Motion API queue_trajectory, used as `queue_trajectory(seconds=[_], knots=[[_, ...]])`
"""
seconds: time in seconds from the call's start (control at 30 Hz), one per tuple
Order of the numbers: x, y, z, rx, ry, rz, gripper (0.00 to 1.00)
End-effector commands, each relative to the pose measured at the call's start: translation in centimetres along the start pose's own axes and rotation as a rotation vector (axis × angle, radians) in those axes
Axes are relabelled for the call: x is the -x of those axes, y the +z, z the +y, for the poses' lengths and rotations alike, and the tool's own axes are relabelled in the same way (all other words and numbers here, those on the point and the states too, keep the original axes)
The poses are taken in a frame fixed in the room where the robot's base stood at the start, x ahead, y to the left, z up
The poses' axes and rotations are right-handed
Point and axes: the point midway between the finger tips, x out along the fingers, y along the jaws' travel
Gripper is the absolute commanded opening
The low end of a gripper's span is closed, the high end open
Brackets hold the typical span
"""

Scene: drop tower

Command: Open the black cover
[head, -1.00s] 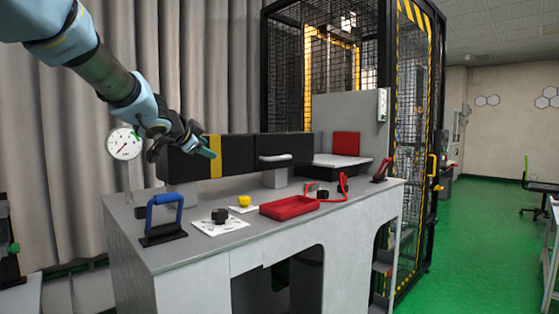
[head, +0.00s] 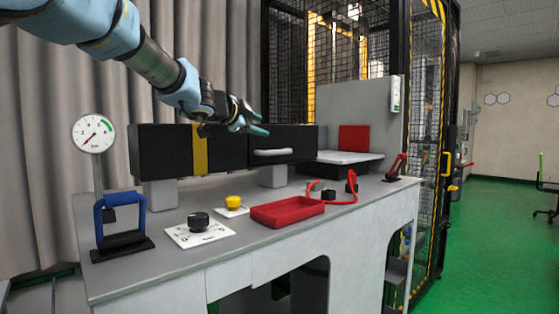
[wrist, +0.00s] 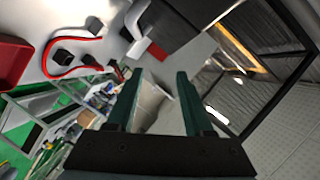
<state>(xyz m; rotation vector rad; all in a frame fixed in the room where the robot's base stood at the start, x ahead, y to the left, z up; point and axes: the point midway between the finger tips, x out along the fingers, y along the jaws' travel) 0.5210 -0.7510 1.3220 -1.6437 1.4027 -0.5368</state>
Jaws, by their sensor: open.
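The black cover (head: 290,142) is the right-hand part of a long black box on the grey bench in the head view. It carries a light grey bar handle (head: 272,152) on its front and looks closed. A yellow band (head: 200,150) crosses the box's left part (head: 158,155). My gripper (head: 262,130) is near the cover's upper left, above the handle and apart from it. Its teal fingers are spread with nothing between them, as the wrist view (wrist: 155,75) also shows. The handle cannot be made out in the wrist view.
On the bench stand a blue-handled device (head: 122,220), a black knob (head: 197,222), a yellow button (head: 233,202), a red tray (head: 287,211) and a red lever (head: 397,166). A dial gauge (head: 94,133) is at left. A mesh cage (head: 425,120) rises behind.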

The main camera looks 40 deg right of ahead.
Motion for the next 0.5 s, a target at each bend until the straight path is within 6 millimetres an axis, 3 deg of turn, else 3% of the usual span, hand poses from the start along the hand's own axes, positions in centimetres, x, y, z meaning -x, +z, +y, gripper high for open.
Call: queue_trajectory(seconds=[0.5], knots=[[-1.3,3.2,5.0,0.001,0.000,-0.001,0.52]])
